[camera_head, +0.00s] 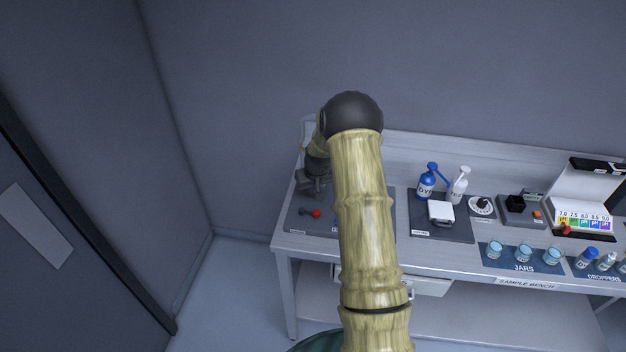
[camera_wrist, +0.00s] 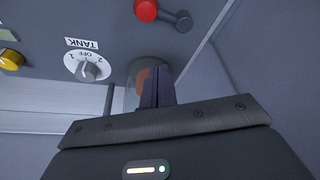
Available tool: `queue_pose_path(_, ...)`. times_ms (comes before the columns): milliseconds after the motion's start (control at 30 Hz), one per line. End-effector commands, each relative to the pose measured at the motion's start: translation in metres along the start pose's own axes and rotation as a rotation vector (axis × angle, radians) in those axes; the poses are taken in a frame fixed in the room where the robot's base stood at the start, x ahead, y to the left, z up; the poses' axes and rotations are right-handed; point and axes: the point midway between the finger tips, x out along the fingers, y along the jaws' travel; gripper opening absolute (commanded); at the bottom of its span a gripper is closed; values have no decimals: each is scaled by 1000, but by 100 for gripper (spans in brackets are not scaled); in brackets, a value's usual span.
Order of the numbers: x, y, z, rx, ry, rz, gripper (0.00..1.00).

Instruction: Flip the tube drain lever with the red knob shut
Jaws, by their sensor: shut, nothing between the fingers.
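The drain lever's red knob (camera_head: 316,214) shows near the left end of the bench in the head view, on a dark panel. In the wrist view the red knob (camera_wrist: 146,10) is at the top edge, with its short dark lever arm (camera_wrist: 170,17) running right to a round pivot. My gripper (camera_wrist: 157,72) is shut and empty, apart from the knob, which lies above the fingertips in that picture. A clear tube (camera_wrist: 134,92) with something orange-red inside stands behind the fingers and is partly hidden by them. In the head view my arm hides part of the panel.
A white TANK dial (camera_wrist: 87,67) and a yellow knob (camera_wrist: 11,59) sit left of the fingers. A wall rises behind the bench.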

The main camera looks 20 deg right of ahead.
Motion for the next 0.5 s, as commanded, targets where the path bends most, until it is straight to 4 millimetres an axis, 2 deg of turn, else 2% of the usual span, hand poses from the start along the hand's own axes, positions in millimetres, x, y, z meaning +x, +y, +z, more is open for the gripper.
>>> queue_pose_path(167, 16, 0, 3, 0, -3, 0, 0)
queue_pose_path(300, 19, 0, 23, 1, -4, -1, 0)
queue_pose_path(500, 24, 0, 37, 0, 0, 0, 0)
